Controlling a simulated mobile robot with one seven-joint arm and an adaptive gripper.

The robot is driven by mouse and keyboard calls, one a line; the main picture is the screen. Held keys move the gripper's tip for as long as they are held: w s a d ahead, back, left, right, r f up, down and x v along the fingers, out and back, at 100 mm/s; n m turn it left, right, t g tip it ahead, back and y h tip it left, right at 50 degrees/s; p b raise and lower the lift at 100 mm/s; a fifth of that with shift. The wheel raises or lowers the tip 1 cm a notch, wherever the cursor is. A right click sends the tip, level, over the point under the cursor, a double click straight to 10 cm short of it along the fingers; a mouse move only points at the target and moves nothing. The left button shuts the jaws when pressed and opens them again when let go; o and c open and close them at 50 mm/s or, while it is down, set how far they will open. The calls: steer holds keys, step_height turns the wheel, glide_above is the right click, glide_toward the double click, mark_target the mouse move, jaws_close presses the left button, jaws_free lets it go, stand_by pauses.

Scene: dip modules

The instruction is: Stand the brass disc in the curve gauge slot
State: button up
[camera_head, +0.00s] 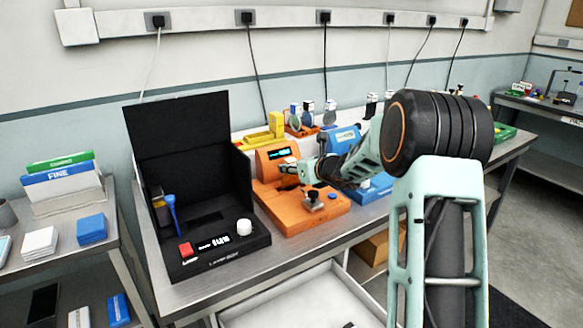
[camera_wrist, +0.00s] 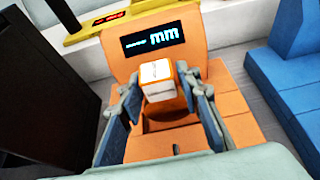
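The curve gauge is an orange device (camera_head: 289,205) with a lit display, on the bench in the head view. In the wrist view its body (camera_wrist: 202,42) and "mm" display fill the middle. A white block (camera_wrist: 157,76) with a thin amber band stands in front of the display. A brownish rounded part shows just below it, perhaps the brass disc, though I cannot tell clearly. In the head view my gripper (camera_head: 301,168) is over the gauge. The slot is hidden.
A black open-lidded box (camera_head: 215,245) stands left of the gauge. A blue device (camera_head: 375,187) stands to its right, close by. An orange rack (camera_head: 301,129) with upright labelled pieces and a yellow device (camera_head: 262,140) are behind. The bench's front edge is near.

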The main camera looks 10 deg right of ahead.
steer(key=shift+o, duration=0.8)
steer(key=shift+r, duration=0.15)
steer(key=shift+s+d+r, duration=0.1)
steer(key=shift+s+d, duration=0.05)
steer(key=shift+s, duration=0.05)
steer(key=v, duration=1.1)
steer(key=shift+s+r, duration=0.1)
steer(key=shift+s, duration=0.1)
